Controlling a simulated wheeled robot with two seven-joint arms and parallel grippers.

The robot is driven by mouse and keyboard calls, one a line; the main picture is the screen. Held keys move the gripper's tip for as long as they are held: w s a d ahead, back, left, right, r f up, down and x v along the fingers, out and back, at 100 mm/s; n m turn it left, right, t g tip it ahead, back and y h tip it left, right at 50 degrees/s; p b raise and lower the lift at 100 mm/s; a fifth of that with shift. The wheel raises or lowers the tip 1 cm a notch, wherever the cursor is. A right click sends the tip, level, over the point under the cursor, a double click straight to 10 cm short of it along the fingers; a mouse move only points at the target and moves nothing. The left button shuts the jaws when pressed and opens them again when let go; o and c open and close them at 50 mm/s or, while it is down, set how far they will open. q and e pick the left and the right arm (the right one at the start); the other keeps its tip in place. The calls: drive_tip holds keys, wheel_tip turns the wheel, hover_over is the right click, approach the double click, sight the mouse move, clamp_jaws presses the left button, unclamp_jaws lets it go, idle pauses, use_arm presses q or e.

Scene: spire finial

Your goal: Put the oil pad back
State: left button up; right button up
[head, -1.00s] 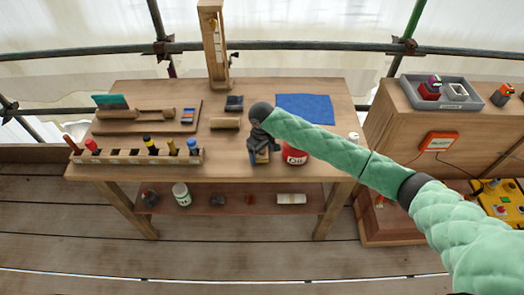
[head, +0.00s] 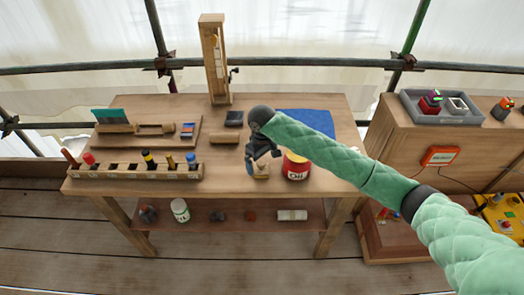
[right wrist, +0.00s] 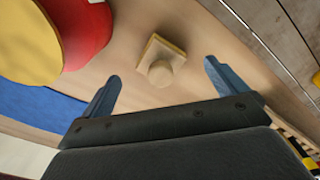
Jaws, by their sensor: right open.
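A small tan square pad with a round knob on top, which I take for the oil pad, lies on the wooden bench top; it shows in the right wrist view (right wrist: 162,62) and below my gripper in the head view (head: 261,177). My right gripper (head: 262,162) is open above it. In the right wrist view its two blue fingers (right wrist: 162,73) stand apart on either side of the knob, with nothing between them gripped. The red oil tin (head: 296,168) stands just right of the pad, and its yellow top shows in the wrist view (right wrist: 28,38). My left gripper is out of view.
A blue cloth (head: 305,122) lies behind the tin. A wooden rack (head: 130,172) with several coloured-top tools runs along the front left edge. A tall wooden frame (head: 215,60) stands at the back. A small wooden block (head: 224,138) lies left of my gripper.

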sight(262, 163)
wheel_tip(262, 163, up, 6)
drive_tip(key=shift+r+b, duration=0.15)
drive_tip(key=shift+b, duration=0.9)
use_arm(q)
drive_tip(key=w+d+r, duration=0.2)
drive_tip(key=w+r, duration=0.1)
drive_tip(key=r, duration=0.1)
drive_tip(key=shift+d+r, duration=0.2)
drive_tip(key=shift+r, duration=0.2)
use_arm(e)
drive_tip(key=shift+r, duration=0.7)
drive_tip(key=shift+s, duration=0.1)
